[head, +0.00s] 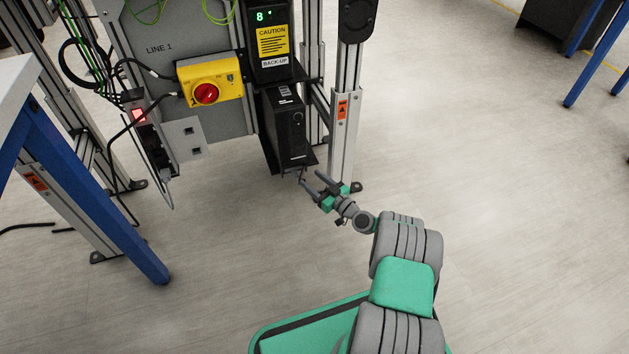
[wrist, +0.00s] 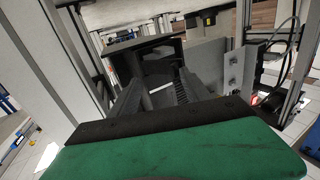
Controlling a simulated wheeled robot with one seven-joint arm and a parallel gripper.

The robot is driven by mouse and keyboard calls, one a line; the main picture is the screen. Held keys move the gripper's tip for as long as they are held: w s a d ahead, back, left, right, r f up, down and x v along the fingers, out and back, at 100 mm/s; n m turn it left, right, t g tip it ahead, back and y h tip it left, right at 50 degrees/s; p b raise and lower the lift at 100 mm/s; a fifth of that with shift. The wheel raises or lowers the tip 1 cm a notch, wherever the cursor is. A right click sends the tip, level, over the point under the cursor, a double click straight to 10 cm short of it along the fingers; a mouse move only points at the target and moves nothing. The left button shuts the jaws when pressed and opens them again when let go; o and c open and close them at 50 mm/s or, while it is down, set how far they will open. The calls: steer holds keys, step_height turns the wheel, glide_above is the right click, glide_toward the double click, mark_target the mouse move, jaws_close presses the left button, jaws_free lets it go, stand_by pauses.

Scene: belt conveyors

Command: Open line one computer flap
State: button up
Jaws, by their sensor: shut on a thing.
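The line one computer (head: 285,128) is a tall black box under the back-up unit, beside the grey LINE 1 panel. My gripper (head: 309,178) is at the lower front edge of the computer, low over the floor. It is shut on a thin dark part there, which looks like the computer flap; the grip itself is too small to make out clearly. How far the flap stands open cannot be told.
A yellow switch box with a red knob (head: 210,82) is on the panel. The back-up unit (head: 271,42) sits above the computer. A metal post (head: 345,115) stands close right of my gripper. A blue-legged table (head: 92,190) is at left.

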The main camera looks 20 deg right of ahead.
steer(key=s+d, duration=0.4)
steer(key=d, duration=0.3)
steer(key=shift+s+d, duration=0.35)
steer(key=shift+d, duration=0.05)
stand_by(0.6)
